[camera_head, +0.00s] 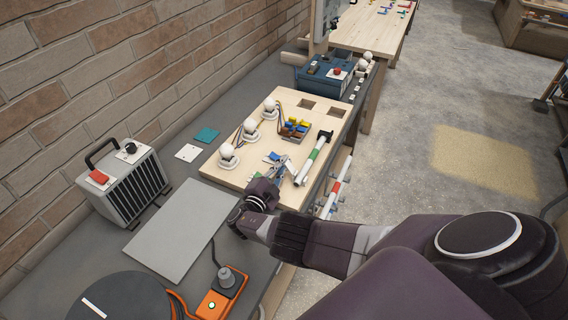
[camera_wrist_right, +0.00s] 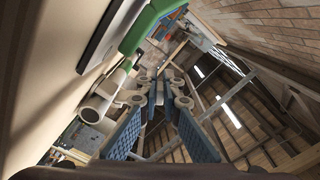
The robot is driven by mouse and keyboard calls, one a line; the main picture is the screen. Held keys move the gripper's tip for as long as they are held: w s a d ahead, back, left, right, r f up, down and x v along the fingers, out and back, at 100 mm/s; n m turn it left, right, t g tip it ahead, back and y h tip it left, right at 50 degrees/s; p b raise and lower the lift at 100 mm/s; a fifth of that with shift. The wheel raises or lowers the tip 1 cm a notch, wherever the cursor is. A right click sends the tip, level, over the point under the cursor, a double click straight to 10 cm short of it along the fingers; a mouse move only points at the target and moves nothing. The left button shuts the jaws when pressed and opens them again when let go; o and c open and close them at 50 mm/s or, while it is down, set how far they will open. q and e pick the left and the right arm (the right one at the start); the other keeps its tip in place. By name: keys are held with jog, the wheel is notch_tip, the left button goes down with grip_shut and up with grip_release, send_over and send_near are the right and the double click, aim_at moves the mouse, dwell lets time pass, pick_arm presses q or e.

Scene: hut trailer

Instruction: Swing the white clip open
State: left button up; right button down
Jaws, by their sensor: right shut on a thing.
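The white clip (camera_head: 300,177) is at the near end of a white bar with a green band (camera_head: 312,158), on the right edge of the light wooden board. My right gripper (camera_head: 283,169) reaches over the board's near corner and is shut on the clip, as far as I can tell; the contact is small and partly hidden. In the right wrist view my gripper's blue-padded fingers (camera_wrist_right: 164,85) converge close beside a white rounded part (camera_wrist_right: 98,106) and a green band (camera_wrist_right: 140,30). My left gripper is not in view.
The wooden board (camera_head: 235,172) carries several white bulbs (camera_head: 228,150) and a box of coloured connectors (camera_head: 295,127). A red, white and green bar (camera_head: 334,190) is on the bench's side. A grey heater (camera_head: 125,180), a grey plate (camera_head: 180,230) and an orange socket box (camera_head: 222,293) are nearby.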

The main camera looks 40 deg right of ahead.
jog(key=shift+a+f, duration=0.1)
dwell(0.3)
jog(key=c, duration=2.1)
grip_release()
